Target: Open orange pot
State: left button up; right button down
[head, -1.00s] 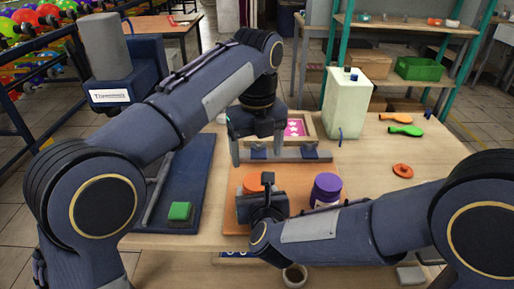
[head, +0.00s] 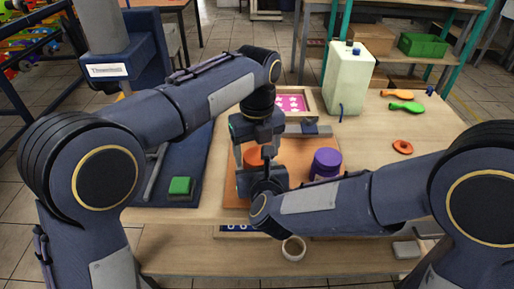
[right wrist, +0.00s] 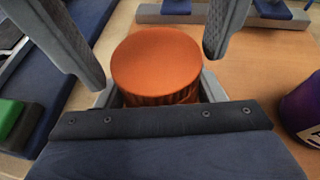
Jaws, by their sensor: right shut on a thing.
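The orange pot (head: 254,157) stands on the brown board, partly hidden by my arms in the head view. Its round orange lid (right wrist: 157,62) shows from above in the right wrist view and sits on the pot. My right gripper (head: 262,182) is low at the pot's near side. Its grey fingers are shut around the pot's body below the lid. My left gripper (head: 258,148) points down over the pot. Its two fingers are spread, one on each side of the lid, and in the right wrist view they look apart from it.
A purple-lidded pot (head: 326,162) stands just right of the orange one. A green block (head: 180,187) lies on a blue mat at left. The table's right side is mostly clear.

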pick_arm(q)
jog(key=c, duration=0.8)
jog(key=n, duration=0.3)
jog(key=shift+n, duration=0.3)
jog(key=shift+c, duration=0.2)
jog(key=o, duration=1.1)
jog(key=shift+r, duration=0.1)
